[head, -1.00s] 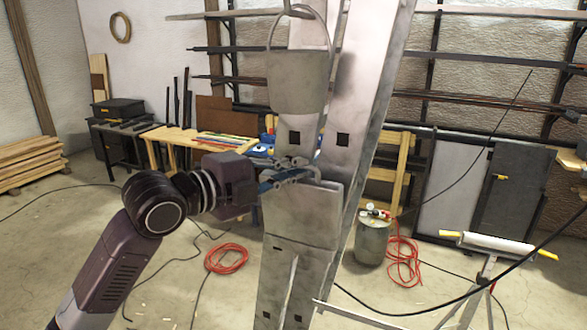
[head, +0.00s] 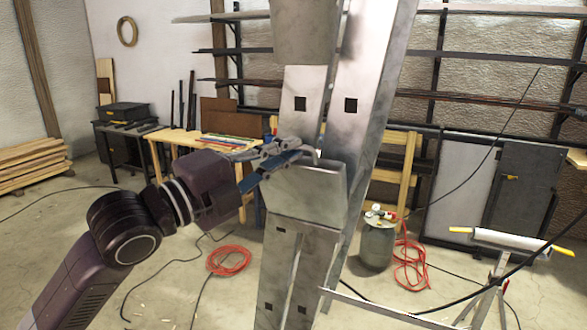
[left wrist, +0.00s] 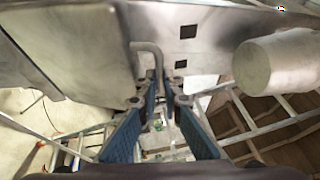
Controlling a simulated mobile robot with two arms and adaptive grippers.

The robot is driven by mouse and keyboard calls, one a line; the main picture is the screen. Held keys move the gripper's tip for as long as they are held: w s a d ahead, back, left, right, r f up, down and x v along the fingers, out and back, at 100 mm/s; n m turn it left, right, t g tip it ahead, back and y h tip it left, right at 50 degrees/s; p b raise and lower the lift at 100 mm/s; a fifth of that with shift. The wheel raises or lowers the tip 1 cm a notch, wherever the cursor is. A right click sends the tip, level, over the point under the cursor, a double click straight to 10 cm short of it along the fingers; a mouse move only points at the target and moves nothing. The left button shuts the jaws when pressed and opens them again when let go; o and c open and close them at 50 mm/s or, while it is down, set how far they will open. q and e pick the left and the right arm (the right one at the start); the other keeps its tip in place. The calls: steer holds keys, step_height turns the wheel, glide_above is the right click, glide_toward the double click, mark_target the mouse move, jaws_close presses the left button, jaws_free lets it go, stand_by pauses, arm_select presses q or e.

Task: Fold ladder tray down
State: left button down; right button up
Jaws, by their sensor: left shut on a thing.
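The grey metal ladder (head: 362,110) stands upright in the middle of the head view. Its tray (head: 305,197) is a flat grey plate across the front, below the square slots; it shows large at the left of the left wrist view (left wrist: 75,45). My left gripper (head: 300,160) reaches in from the left at the tray's upper edge. In the left wrist view, its blue-padded fingers (left wrist: 158,98) are closed around a bent metal rod (left wrist: 150,52) beside the tray. The fingertips partly hide the grip. My right gripper is not in view.
A grey bucket (head: 305,28) hangs on the ladder above the tray; the left wrist view also shows it (left wrist: 275,65). A wooden workbench (head: 170,145) stands behind at left. A gas cylinder (head: 377,243) and red hoses (head: 408,265) are right of the ladder.

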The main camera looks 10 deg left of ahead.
arm_select(q)
steer(key=s+a+f+m+t+h+b, duration=0.1)
steer(key=s+f+b, duration=0.2)
steer(key=s+b, duration=0.2)
steer(key=shift+s+a+f+h+b, duration=0.15)
steer(key=shift+a+f+h+b, duration=0.25)
steer(key=shift+b, duration=0.35)
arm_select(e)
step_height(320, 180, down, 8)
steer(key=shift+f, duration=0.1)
arm_select(q)
steer(key=c, duration=2.4)
jaws_free()
